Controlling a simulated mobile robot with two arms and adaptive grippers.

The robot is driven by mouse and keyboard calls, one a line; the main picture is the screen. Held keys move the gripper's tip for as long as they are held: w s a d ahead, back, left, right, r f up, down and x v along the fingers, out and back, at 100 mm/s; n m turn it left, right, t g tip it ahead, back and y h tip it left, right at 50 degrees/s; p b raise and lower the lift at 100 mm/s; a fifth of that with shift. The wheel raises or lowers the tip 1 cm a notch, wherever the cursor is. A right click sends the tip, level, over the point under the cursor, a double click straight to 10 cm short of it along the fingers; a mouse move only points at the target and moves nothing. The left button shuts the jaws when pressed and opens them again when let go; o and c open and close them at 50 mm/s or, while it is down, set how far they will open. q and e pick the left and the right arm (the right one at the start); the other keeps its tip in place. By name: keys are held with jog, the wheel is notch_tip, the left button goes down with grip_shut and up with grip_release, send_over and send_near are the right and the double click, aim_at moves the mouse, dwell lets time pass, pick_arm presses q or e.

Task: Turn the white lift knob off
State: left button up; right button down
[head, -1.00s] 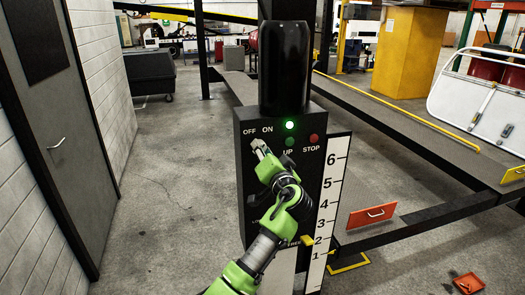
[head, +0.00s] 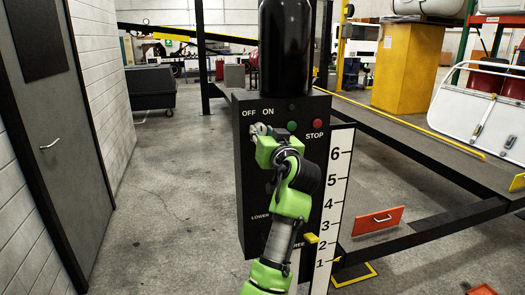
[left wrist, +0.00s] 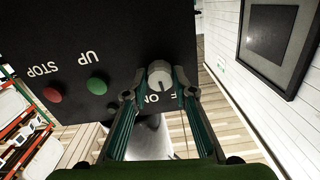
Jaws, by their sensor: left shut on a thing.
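The white lift knob (left wrist: 159,73) is on the black control box (head: 245,190), below the OFF and ON labels. In the left wrist view it sits between the fingertips of my left gripper (left wrist: 159,88), which is shut on it. In the head view my left gripper (head: 260,130) is at the upper left of the box front and hides most of the knob. I cannot tell which label the knob points to. The indicator lamp (head: 292,107) above the green UP button (head: 292,126) is dark. My right gripper is not in view.
The red STOP button (head: 317,124) is right of UP and clear of the gripper. A white height scale (head: 333,190) stands along the box's right edge. A black post (head: 285,50) rises behind the box. Open floor lies left of the box, up to the grey door (head: 45,100).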

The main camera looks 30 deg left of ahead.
pick_arm(q)
jog(key=n+b, duration=0.3)
jog(key=shift+f+b, duration=0.2)
jog(key=shift+b, duration=0.15)
jog(key=shift+r+n+b, duration=0.15)
jog(key=shift+n+b, duration=0.7)
jog(key=shift+n, duration=0.25)
jog(key=shift+o, duration=0.2)
jog(key=shift+r, duration=0.1)
jog(key=o, duration=1.1)
notch_tip(320, 180, up, 10)
